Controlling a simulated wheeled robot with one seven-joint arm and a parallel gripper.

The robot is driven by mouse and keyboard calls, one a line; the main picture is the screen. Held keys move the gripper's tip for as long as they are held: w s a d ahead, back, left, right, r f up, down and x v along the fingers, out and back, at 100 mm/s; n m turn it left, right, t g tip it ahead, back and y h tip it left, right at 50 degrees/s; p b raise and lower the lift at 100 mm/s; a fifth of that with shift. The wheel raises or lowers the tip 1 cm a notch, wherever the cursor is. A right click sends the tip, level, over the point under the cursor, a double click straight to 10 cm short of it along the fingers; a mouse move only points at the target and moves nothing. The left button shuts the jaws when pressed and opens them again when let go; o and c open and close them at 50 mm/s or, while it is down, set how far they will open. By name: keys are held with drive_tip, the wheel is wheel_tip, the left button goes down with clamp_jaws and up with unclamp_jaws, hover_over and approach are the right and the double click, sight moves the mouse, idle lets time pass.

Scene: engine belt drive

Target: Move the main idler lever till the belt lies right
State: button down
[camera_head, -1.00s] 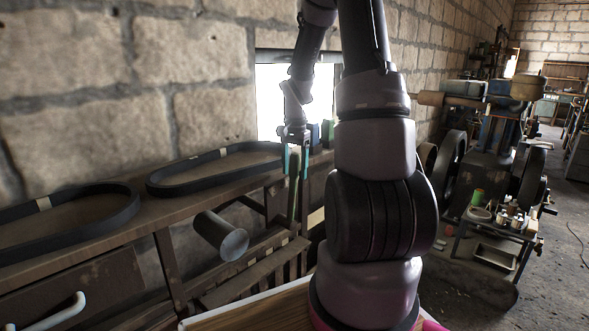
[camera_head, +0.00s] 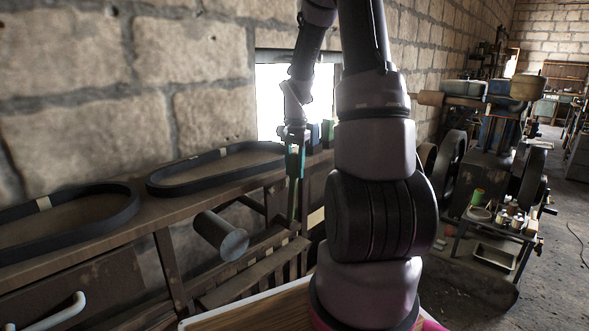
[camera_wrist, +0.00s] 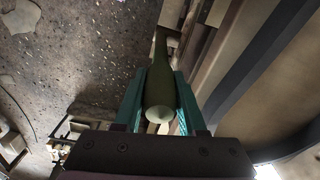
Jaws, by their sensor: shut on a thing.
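My gripper (camera_head: 294,165) is shut on an upright green lever (camera_head: 292,196) that rises at the right part of the bench. In the wrist view the two teal fingers (camera_wrist: 160,92) stand on both sides of the green lever (camera_wrist: 160,98), with its pale round end towards the camera. Two black belts with a pale mark each lie as long loops along the bench top: a near one (camera_head: 75,240) and a farther one (camera_head: 210,183). A dark curved band, seemingly a belt (camera_wrist: 262,60), shows right of the lever in the wrist view. No label tells which lever is the main idler.
A blue block-like handle (camera_head: 313,134) and a green one (camera_head: 327,131) stand close right of my gripper. A grey cylinder (camera_head: 221,237) juts from the bench front. A stone wall (camera_head: 80,110) rises behind. A machine with wheels (camera_head: 490,165) stands at the right.

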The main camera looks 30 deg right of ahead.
drive_tip(key=shift+a, duration=0.1)
idle(0.8)
drive_tip(key=shift+s+a+t+h, duration=0.15)
drive_tip(key=shift+s+a+h, duration=0.1)
drive_tip(key=shift+a+h, duration=0.25)
drive_tip(key=shift+s+a+t+h, duration=0.1)
drive_tip(key=shift+s+a+h, duration=0.15)
drive_tip(key=shift+a, duration=0.5)
drive_tip(key=shift+s+a+t+h, duration=0.2)
drive_tip(key=shift+a+h, duration=0.25)
drive_tip(key=shift+a, duration=0.15)
drive_tip(key=c, duration=0.5)
unclamp_jaws()
drive_tip(key=w+v, duration=0.1)
drive_tip(key=v, duration=0.9)
drive_tip(key=shift+s+r, duration=0.4)
drive_tip(key=shift+s, duration=0.05)
